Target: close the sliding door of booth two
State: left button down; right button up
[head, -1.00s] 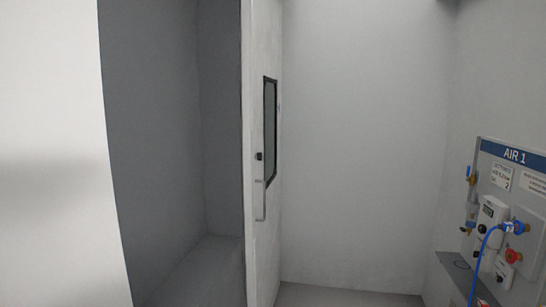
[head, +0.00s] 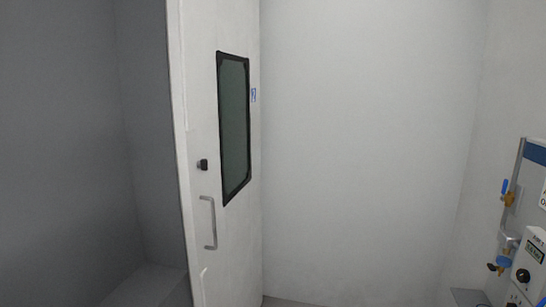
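A white sliding door (head: 225,240) stands left of the middle in the head view, seen at an angle. It has a dark-framed window (head: 234,128), a small black lock or knob (head: 202,165) and a vertical grey bar handle (head: 209,222) near its left edge. A small blue sign (head: 253,95) is to the right of the window; I cannot read it clearly. Left of the door is an open, dark grey booth interior (head: 70,150), so the doorway there is uncovered. Neither of my grippers is in view.
A pale wall (head: 360,150) fills the middle right. At the right edge is an air panel with a blue-handled valve (head: 507,190) and a white unit (head: 530,262). A low ledge (head: 150,285) shows inside the booth.

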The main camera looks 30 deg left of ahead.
aim_at(214, 46)
jog(key=i+u, duration=0.15)
jog(key=i, duration=0.35)
jog(key=i+l+u, duration=0.1)
jog(key=i, duration=0.35)
jog(key=i+l+u, duration=0.15)
jog(key=i, duration=0.35)
jog(key=i+l+u, duration=0.1)
jog(key=i+u, duration=0.15)
jog(key=u, duration=0.2)
jog(key=i+l+u, duration=0.2)
jog(key=u, duration=0.25)
jog(key=i+l+u, duration=0.15)
jog(key=u, duration=0.3)
jog(key=i+l+u, duration=0.1)
jog(key=l+u, duration=0.3)
